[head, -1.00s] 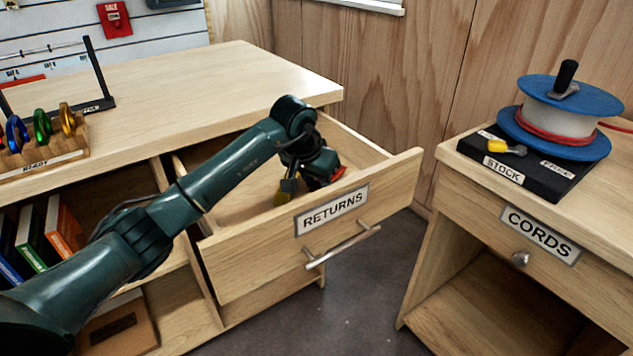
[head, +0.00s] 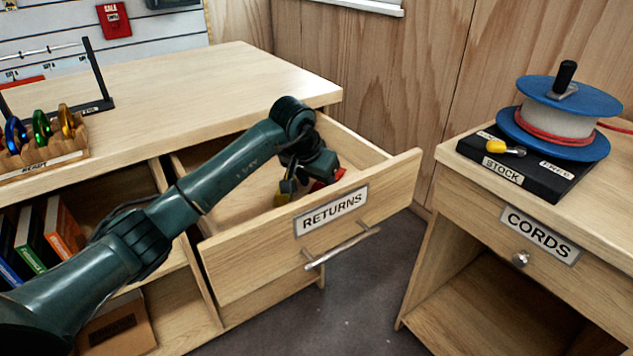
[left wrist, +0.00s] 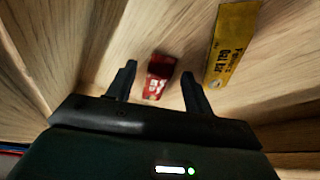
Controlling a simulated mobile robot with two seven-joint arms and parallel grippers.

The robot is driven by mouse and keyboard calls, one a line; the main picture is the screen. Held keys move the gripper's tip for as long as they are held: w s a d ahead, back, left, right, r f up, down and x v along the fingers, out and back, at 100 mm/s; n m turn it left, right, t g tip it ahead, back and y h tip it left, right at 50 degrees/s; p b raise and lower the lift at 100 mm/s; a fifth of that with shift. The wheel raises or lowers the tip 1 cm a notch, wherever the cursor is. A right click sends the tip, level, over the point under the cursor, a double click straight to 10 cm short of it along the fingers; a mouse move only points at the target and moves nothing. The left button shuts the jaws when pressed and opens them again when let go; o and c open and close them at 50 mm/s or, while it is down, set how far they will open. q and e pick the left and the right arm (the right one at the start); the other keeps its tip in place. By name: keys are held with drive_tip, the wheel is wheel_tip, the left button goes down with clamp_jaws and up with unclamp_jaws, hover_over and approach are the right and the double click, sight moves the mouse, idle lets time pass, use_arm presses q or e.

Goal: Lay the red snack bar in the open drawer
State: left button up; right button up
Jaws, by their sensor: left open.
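The open drawer (head: 237,262), labelled RETURNS, is pulled out from the bench on the left. My left gripper (head: 305,181) reaches into it from above, with its fingers apart. The red snack bar (left wrist: 160,77) lies on the drawer floor between the two open fingertips in the left wrist view, apparently free of both. In the head view only bits of red (head: 317,186) show beneath the gripper, which hides the rest. A yellow bar (left wrist: 232,45) lies to the right of the red one in the left wrist view. My right gripper is not in view.
The drawer's front panel and side walls stand close around the gripper. A CORDS cabinet (head: 450,190) at the right carries a black STOCK tray (head: 545,184) and a blue cord spool (head: 568,97). The bench top (head: 220,85) is largely clear at its middle.

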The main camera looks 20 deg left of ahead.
use_arm(q)
drive_tip(key=p+v, duration=0.1)
drive_tip(key=v, duration=1)
drive_tip(key=shift+s+r, duration=0.25)
drive_tip(key=shift+r, duration=0.1)
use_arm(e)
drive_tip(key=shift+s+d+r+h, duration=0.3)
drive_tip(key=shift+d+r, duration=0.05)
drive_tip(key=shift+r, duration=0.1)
